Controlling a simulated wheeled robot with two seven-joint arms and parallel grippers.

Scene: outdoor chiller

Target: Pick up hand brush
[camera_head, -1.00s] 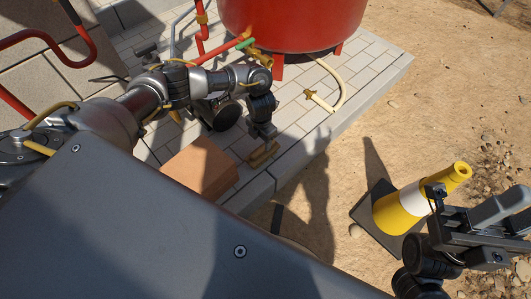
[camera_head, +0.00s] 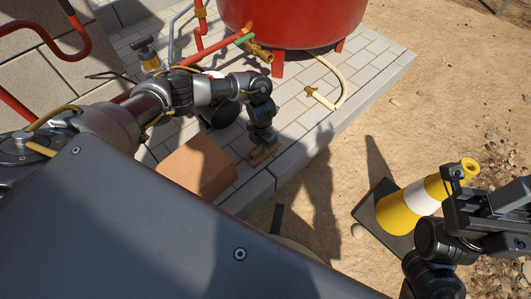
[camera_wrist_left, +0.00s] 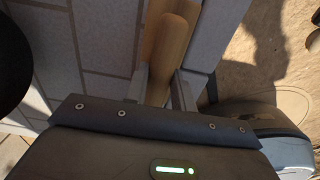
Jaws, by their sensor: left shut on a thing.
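The hand brush (camera_wrist_left: 168,40) shows in the left wrist view as a tan wooden piece running up from between the fingers. My left gripper (camera_wrist_left: 160,92) is shut on it, with one finger on each side. In the head view my left gripper (camera_head: 263,148) points down at the paving near the slab edge, and a small tan part of the brush (camera_head: 257,158) shows at its tips. The rest of the brush is hidden by the gripper. My right gripper (camera_head: 500,205) is at the right edge, partly cut off, beside the cone; its fingertips are not clear.
A brown block (camera_head: 198,167) stands on the paving left of my left gripper. A red tank (camera_head: 292,25) with pipes and a pale hose (camera_head: 340,92) are behind. Paving right of my left gripper is clear.

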